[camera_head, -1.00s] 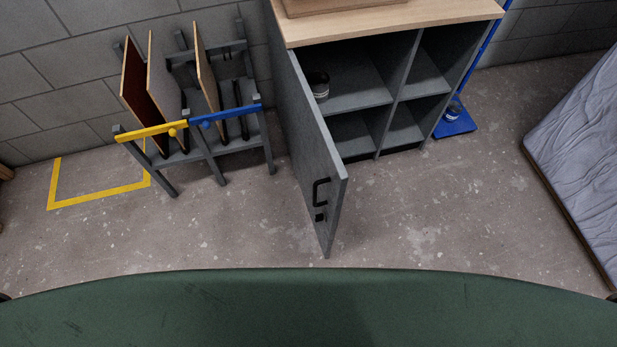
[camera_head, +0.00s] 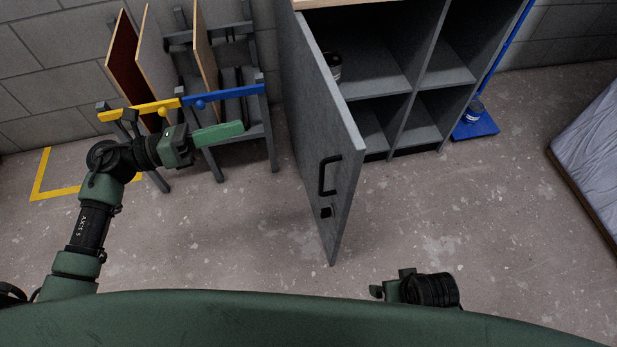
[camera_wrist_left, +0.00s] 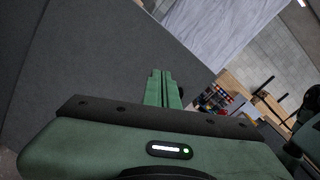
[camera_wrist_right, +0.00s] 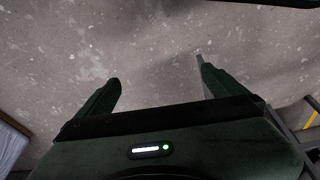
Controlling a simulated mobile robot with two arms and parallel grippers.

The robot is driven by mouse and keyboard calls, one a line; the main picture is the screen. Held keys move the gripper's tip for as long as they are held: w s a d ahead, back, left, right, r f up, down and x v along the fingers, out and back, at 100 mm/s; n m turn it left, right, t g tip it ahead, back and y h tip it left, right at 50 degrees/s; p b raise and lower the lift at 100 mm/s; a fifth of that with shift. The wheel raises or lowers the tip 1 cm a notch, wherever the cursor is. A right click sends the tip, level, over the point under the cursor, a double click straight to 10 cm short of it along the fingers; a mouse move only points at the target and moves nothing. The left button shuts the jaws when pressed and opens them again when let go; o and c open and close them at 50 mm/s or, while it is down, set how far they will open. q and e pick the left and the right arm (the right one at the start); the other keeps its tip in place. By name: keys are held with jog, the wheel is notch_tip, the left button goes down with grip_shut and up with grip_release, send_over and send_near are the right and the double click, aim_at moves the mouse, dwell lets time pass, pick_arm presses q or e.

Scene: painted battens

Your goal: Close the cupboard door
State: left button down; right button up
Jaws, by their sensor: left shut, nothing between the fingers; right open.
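The grey cupboard door (camera_head: 318,130) stands wide open, swung out from the left side of the cupboard (camera_head: 425,75). Its outer face, with a black handle (camera_head: 328,174) and a lock below it, faces left. My left gripper (camera_head: 241,128) is shut and empty, left of the door, pointing right towards its outer face, with a gap between. In the left wrist view the shut fingers (camera_wrist_left: 165,88) show before a large grey surface (camera_wrist_left: 90,60), apparently the door. My right gripper (camera_wrist_right: 158,85) is open and empty over the floor; in the head view its wrist shows low, right of the door's edge.
A grey rack (camera_head: 230,105) with upright boards and yellow and blue bars stands behind my left gripper. A dark can (camera_head: 334,67) sits in the cupboard. The floor before the cupboard is clear.

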pick_arm(q)
jog(key=s+d+m+g+y+b, duration=0.25)
jog(key=s+m+g, duration=0.3)
jog(key=m, duration=0.35)
jog(key=x, duration=1.3)
jog(key=shift+p, duration=0.45)
pick_arm(e)
jog(key=r, duration=0.3)
jog(key=shift+d+r, duration=0.2)
jog(key=shift+r, duration=0.05)
pick_arm(q)
jog(key=shift+w+t, duration=0.1)
jog(key=shift+t, duration=0.15)
